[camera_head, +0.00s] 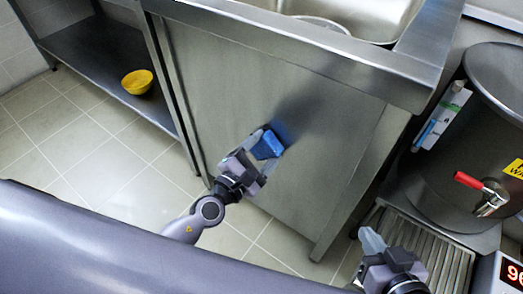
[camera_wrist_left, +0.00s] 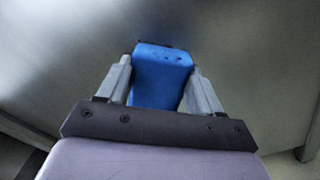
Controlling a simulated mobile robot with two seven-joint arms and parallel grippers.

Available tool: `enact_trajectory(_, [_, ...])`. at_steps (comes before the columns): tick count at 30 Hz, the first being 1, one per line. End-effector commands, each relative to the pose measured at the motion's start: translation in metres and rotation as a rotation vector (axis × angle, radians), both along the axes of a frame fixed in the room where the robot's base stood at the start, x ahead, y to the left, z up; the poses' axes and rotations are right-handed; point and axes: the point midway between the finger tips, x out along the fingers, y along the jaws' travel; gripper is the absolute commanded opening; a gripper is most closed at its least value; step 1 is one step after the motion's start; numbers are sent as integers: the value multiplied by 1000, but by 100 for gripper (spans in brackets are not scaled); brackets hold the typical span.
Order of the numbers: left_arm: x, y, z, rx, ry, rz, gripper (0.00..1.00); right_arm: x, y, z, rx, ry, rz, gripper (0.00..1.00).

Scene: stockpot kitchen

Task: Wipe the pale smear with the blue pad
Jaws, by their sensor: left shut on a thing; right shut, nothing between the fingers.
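My left gripper (camera_head: 259,152) is shut on the blue pad (camera_head: 268,146), in front of the steel side panel (camera_head: 225,85) of the sink unit. The left wrist view shows the blue pad (camera_wrist_left: 160,75) between the two fingers, its far end close to the metal panel (camera_wrist_left: 250,50). I cannot tell whether the pad touches the panel. No pale smear can be made out in either view; the part of the panel behind the pad and gripper is hidden. My right gripper (camera_head: 371,240) is shut and empty, low at the right, near the slatted drain grate.
A large steel pot (camera_head: 460,130) with a red-handled tap (camera_head: 482,190) stands at the right, by a slatted grate (camera_head: 440,255) and a digital display (camera_head: 510,275). A yellow bowl (camera_head: 137,82) sits on the low shelf (camera_head: 95,70) at the left. The tiled floor (camera_head: 110,165) is clear.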

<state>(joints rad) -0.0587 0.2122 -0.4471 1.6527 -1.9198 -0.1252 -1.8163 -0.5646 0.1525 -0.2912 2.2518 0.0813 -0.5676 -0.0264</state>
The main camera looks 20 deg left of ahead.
Motion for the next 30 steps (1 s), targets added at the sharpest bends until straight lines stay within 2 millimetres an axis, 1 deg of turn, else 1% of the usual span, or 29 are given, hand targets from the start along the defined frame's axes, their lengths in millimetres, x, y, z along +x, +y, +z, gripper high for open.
enact_trajectory(8, [-1,-6,0,-1,1,-1,41,0,0,2,0,1,0,0])
enact_trajectory(18, [-12,-32,1,-1,1,-1,41,0,0,10,0,1,0,0])
enact_trajectory(21, [-14,-37,0,0,1,1,41,0,0,11,0,1,0,0])
enact_trajectory(26, [-11,-38,0,1,0,0,41,0,0,12,0,1,0,0])
enact_trajectory(30, [-9,-33,0,2,-1,1,41,0,0,11,0,1,0,0])
